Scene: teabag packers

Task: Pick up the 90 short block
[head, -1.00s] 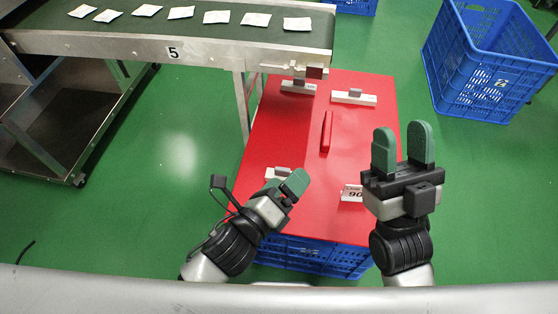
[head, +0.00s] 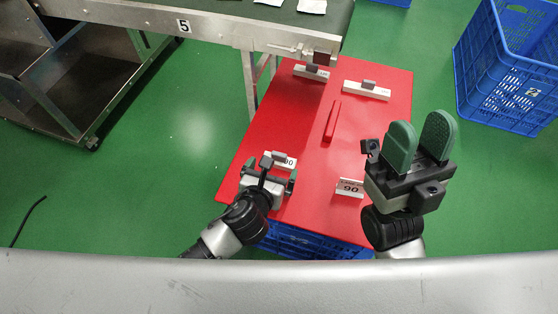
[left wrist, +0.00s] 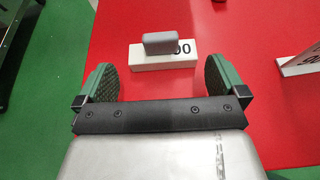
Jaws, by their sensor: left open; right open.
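A short white block (head: 284,161) with a grey handle lies near the left edge of the red table top. Its partly covered label seems to end in "00". It also shows ahead in the left wrist view (left wrist: 165,58). A white block marked 90 (head: 350,188) stands near the table's front right edge; part of a white printed block shows at the right of the left wrist view (left wrist: 300,62). My left gripper (head: 267,179) is open and empty, just in front of the handled block, its fingers on either side. My right gripper (head: 420,140) is open and empty, right of the 90 block.
Two longer white blocks with grey handles (head: 367,90) (head: 312,73) and a red bar (head: 332,121) lie farther back on the red table top (head: 305,125). A conveyor (head: 210,32) stands behind. A blue crate (head: 505,80) is at right.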

